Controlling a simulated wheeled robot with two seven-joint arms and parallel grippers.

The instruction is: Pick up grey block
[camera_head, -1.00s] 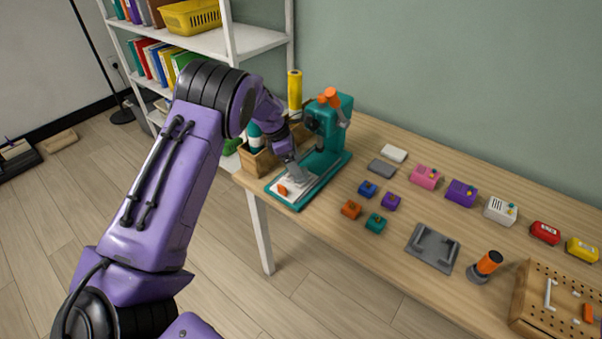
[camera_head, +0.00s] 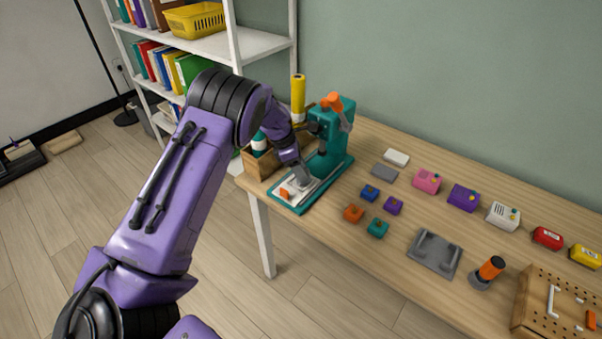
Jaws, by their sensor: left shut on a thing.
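A flat grey block (camera_head: 385,174) lies on the table, just in front of a white block (camera_head: 397,157). My left gripper (camera_head: 302,184) is low over the base of a teal press (camera_head: 331,130), left of the grey block and clear of it. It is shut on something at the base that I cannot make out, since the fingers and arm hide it. A pale plate with an orange piece (camera_head: 284,193) lies on the base beside the fingertips. My right gripper is not in view.
Small blue (camera_head: 369,192), purple, orange and teal blocks sit right of the press. A grey fixture (camera_head: 435,253), an orange-handled tool (camera_head: 487,271) and a pegboard box (camera_head: 553,303) stand farther right. Several coloured boxes line the back. A wooden bin (camera_head: 262,166) is behind my wrist.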

